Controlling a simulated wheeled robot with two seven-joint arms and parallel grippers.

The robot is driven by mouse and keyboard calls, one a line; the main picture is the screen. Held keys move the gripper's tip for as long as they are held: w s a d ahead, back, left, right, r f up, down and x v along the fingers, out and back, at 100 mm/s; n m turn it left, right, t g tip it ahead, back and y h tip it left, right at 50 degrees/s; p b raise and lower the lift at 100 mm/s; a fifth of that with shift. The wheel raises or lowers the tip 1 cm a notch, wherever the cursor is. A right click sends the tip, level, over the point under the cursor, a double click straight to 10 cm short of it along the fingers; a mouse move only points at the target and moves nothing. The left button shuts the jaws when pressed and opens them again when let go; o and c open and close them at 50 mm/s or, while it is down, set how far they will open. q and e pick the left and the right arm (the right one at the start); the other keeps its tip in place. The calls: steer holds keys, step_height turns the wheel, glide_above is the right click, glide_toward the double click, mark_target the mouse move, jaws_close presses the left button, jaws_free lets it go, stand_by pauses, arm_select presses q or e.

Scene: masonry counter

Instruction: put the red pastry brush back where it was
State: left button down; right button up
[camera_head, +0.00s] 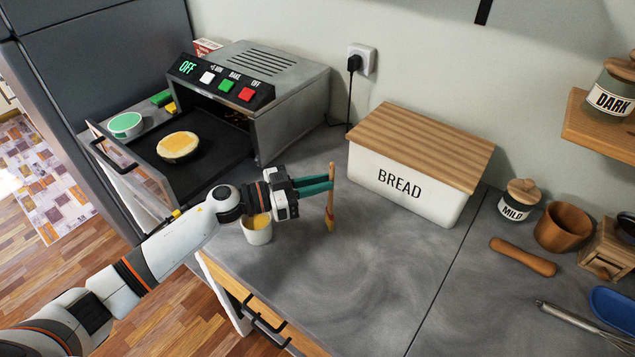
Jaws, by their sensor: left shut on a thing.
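The pastry brush (331,212) is upright, with an orange-brown handle and its bristle end pointing down. My left gripper (329,185) is shut on its handle with teal fingers, over the grey counter in front of the bread box. I cannot tell whether the bristle tip touches the counter. A white cup (257,237) with yellow content stands just left of the brush, partly hidden behind my left gripper. A pie (178,148) with a yellow top lies on the dark tray of the open oven. My right gripper is not in view.
A bread box (405,190) stands behind the brush. The front middle counter is clear.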

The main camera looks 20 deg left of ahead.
arm_select(q)
steer(key=c, duration=1.4)
jaws_free()
steer(key=b+v, duration=0.3)
steer(key=v, duration=0.8)
steer(key=shift+s+a, duration=0.2)
steer(key=shift+a, duration=0.15)
steer(key=shift+s+a, duration=0.1)
